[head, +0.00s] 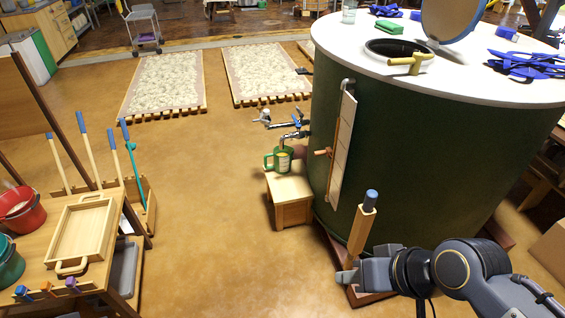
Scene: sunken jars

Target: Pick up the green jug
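The green jug (283,160) stands upright on a small wooden stool (291,192), under a metal tap (296,136) on the side of the large green tank. Its handle points left and a pale yellow label shows on its front. My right gripper (345,273) is low at the lower right, well apart from the jug and nearer to me. My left gripper is out of view.
The dark green tank (430,155) with a white top fills the right. A wooden board (341,148) hangs on its side. A wooden rack (85,235) with buckets and long-handled tools stands at the left. The floor (210,210) between them is clear.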

